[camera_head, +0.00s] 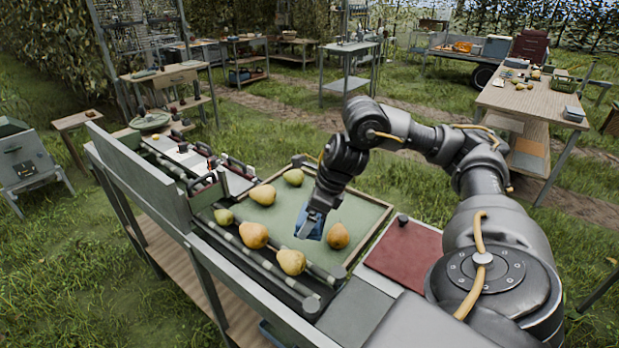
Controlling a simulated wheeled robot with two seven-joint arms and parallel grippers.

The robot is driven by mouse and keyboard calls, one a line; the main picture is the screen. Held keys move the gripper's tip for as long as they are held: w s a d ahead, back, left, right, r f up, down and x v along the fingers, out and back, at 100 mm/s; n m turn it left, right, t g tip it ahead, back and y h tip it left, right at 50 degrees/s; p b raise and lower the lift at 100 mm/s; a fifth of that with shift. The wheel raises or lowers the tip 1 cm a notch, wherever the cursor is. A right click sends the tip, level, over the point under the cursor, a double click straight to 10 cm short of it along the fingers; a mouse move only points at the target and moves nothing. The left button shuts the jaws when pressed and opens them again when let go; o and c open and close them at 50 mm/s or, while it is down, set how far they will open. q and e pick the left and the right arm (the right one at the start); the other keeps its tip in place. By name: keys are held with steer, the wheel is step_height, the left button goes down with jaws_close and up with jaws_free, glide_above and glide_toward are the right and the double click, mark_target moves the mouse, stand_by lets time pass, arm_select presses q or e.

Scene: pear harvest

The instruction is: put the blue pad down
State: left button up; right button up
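The blue pad (307,226) is at the fingertips of my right gripper (314,221), which points down over the green-lined tray (358,212). The gripper appears shut on the pad, though the fingers are small and partly hidden. The pad looks tilted. I cannot tell whether its lower edge touches the tray. A brownish pear (338,236) lies just right of the pad. My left gripper is not in view.
More pears lie to the left, such as one in the tray (263,194) and one by the rollers (291,262). A dark red mat (404,251) lies right of the tray. A grey upright board (140,180) borders the left side.

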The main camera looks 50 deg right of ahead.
steer(key=shift+d+r+m, duration=0.1)
steer(key=shift+d+m, duration=0.2)
steer(key=shift+d, duration=0.15)
steer(key=shift+w, duration=0.15)
steer(key=w+d+f, duration=0.1)
steer(key=w+f, duration=0.2)
steer(key=w, duration=0.1)
steer(key=w+d+f, duration=0.1)
steer(key=w+f, duration=0.2)
steer(key=w, duration=0.1)
steer(key=w+d+f, duration=0.1)
steer(key=w+f, duration=0.2)
steer(key=w, duration=0.1)
steer(key=shift+w+d+p, duration=0.2)
steer(key=shift+d+p, duration=0.15)
steer(key=shift+w+d+f, duration=0.1)
steer(key=shift+w+f, duration=0.15)
steer(key=shift+f, duration=0.15)
steer(key=shift+f+p, duration=0.4)
steer(key=shift+p, duration=0.05)
step_height(320, 180, down, 2)
steer(key=shift+f+p, duration=0.1)
steer(key=shift+p, duration=0.35)
steer(key=shift+f, duration=0.15)
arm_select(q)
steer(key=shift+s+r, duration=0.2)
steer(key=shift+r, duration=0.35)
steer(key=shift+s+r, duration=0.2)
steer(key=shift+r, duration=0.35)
